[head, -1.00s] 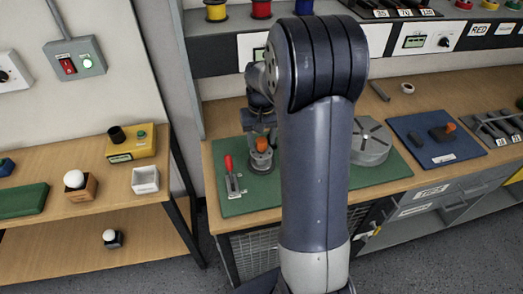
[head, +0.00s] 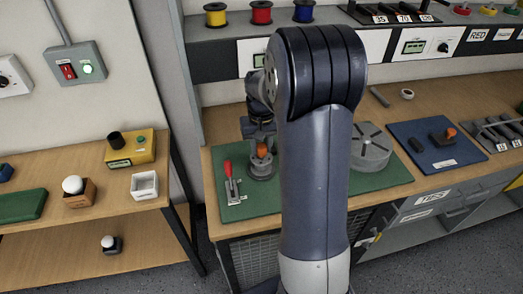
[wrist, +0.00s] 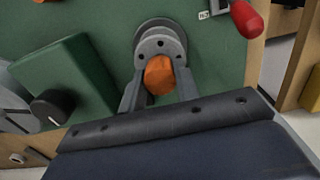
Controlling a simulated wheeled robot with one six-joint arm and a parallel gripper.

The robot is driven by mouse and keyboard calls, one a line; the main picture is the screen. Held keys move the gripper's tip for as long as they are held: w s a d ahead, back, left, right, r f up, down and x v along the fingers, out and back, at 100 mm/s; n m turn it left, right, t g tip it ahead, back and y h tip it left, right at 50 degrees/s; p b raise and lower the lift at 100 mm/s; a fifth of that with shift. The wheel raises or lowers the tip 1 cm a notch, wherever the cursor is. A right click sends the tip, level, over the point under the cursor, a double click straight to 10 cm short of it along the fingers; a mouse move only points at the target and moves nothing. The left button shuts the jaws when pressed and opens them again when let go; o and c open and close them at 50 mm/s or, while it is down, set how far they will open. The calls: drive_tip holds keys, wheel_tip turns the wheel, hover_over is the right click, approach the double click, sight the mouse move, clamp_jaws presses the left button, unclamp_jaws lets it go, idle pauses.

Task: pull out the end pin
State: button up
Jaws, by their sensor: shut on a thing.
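An orange-headed pin (head: 262,150) stands in a grey round fixture (head: 263,169) on the green mat of the right-hand bench. In the wrist view the orange head (wrist: 158,76) lies between the two fingers of my gripper (wrist: 159,88). My gripper is shut on it. The grey flange of the fixture (wrist: 160,43), with holes in its face, shows just beyond the head. The pin's shaft is hidden. In the head view my gripper (head: 259,138) is partly hidden behind my arm.
A red-handled toggle clamp (head: 229,172) stands close left of the fixture. A grey slotted disc (head: 371,148) sits to the right on the green mat (head: 243,211). A blue mat (head: 434,146) with small parts lies further right. A shelf with spools (head: 262,13) is above.

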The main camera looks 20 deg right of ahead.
sight(261, 146)
drive_tip(key=c, duration=0.5)
drive_tip(key=shift+c, duration=0.2)
drive_tip(key=shift+r+p, duration=1.85)
drive_tip(key=shift+r, duration=0.5)
drive_tip(key=shift+r+p, duration=1.95)
drive_tip(key=shift+r, duration=0.55)
